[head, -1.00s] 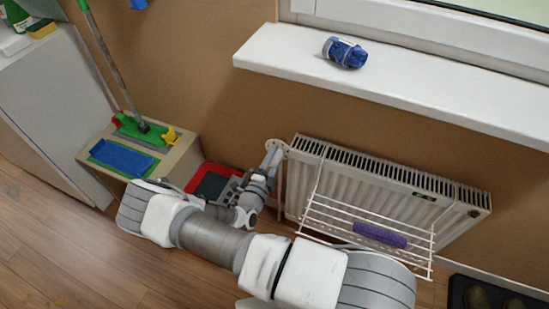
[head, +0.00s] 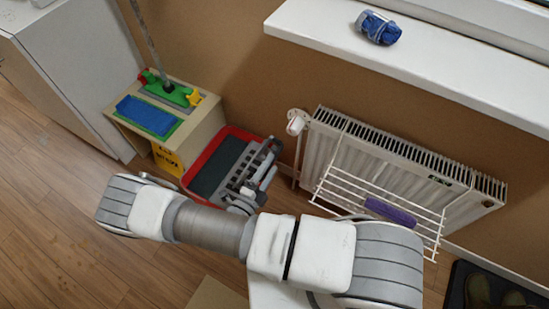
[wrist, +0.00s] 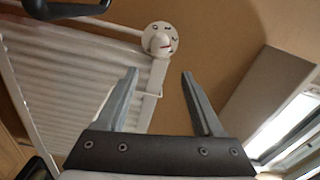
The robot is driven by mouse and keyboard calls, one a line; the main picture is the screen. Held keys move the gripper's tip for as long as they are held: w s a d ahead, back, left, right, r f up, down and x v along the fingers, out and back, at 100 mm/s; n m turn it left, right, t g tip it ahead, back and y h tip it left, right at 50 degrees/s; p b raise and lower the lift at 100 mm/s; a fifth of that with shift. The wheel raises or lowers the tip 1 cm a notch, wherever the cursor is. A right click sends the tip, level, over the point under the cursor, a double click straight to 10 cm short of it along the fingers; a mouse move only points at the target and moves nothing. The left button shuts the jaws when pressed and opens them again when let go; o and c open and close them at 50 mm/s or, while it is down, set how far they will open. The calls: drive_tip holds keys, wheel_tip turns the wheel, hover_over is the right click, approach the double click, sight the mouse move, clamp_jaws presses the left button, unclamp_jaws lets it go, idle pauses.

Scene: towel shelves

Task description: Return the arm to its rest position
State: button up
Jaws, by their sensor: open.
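My gripper (wrist: 160,85) is open and empty in the wrist view, its two fingers spread with bare wall and radiator beyond. The white radiator (wrist: 55,75) and its round valve knob (wrist: 160,40) show past the fingers, on the left and centre. In the head view my arm stretches across the lower middle, bent, and its fingertips cannot be made out clearly there.
A purple roll (head: 390,212) lies on the white wire rack (head: 340,190) on the radiator (head: 400,165). A blue rolled towel (head: 378,27) lies on the windowsill (head: 440,55). A red tray (head: 190,172) stands beside a small bench (head: 203,137). Dark shoe tray (head: 455,290) at lower right.

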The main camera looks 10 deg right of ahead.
idle(0.6)
drive_tip(key=s+d+r+m+g+y, duration=0.1)
drive_tip(key=d+r+m+g, duration=0.3)
drive_tip(key=r+m, duration=0.55)
drive_tip(key=s+d+r+m+g+y, duration=0.1)
drive_tip(key=s+r+m+g, duration=0.1)
drive_tip(key=r+m+g, duration=0.7)
drive_tip(key=s+d+r+m+g+y, duration=0.1)
drive_tip(key=d+r+m+g, duration=0.15)
drive_tip(key=r+m, duration=0.7)
drive_tip(key=s+d+r+m+t+y, duration=0.1)
drive_tip(key=s+r+m+t+y, duration=0.3)
drive_tip(key=r+m, duration=0.45)
drive_tip(key=s+d+r+m+t+y, duration=0.15)
drive_tip(key=s+r+m+y, duration=0.35)
drive_tip(key=m, duration=0.7)
wheel_tip(320, 180, up, 15)
drive_tip(key=t+h+p, duration=0.1)
drive_tip(key=p, duration=1.3)
drive_tip(key=shift+a, duration=0.15)
drive_tip(key=shift+s, duration=0.1)
